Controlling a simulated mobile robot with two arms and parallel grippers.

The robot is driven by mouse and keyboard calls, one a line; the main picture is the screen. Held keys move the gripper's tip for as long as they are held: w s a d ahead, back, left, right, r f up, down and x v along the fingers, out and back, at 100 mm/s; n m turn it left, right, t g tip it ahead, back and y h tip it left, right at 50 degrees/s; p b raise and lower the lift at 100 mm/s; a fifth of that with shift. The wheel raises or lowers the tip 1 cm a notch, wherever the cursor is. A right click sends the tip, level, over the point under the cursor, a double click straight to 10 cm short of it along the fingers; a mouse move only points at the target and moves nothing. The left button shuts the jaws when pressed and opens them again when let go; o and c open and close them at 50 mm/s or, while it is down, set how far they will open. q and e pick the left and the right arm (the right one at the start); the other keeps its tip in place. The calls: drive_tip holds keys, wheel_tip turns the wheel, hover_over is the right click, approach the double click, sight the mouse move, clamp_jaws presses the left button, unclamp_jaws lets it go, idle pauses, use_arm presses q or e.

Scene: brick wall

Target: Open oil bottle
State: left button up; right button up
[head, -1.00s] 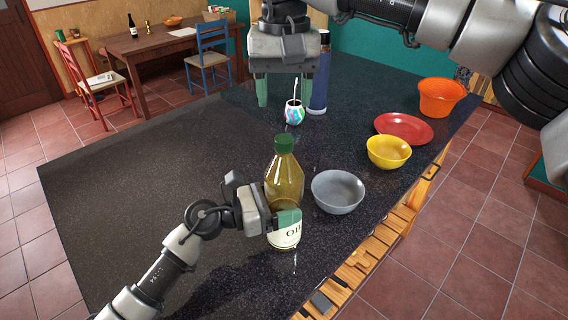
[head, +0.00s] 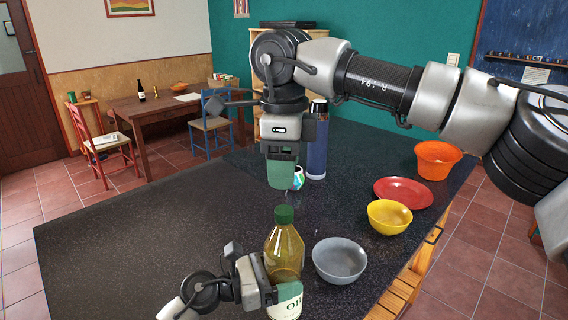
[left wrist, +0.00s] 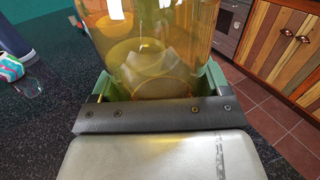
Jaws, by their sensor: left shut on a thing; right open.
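The oil bottle (head: 284,250), yellowish with a green cap (head: 284,214) on it, stands upright on the dark counter. My left gripper (head: 274,284) is shut on the bottle's lower body, partly covering its label. The left wrist view shows the bottle (left wrist: 150,45) between the green fingers, one on each side. My right gripper (head: 282,172) is above the counter, behind and higher than the cap, fingers pointing down and apart from the bottle. It is open; its fingers overlap in this view.
A grey bowl (head: 340,260) stands just right of the bottle. A yellow bowl (head: 389,217), red plate (head: 403,192) and orange bowl (head: 437,160) line the right side. A blue flask (head: 317,150) and colourful cup (head: 298,177) stand behind. The counter's left (head: 130,240) is clear.

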sight(284, 209)
drive_tip(key=m, duration=2.3)
drive_tip(key=shift+m, duration=0.4)
drive_tip(key=m, duration=0.6)
drive_tip(key=shift+f, duration=0.55)
wheel_tip(284, 209, down, 7)
drive_tip(key=shift+r, duration=0.1)
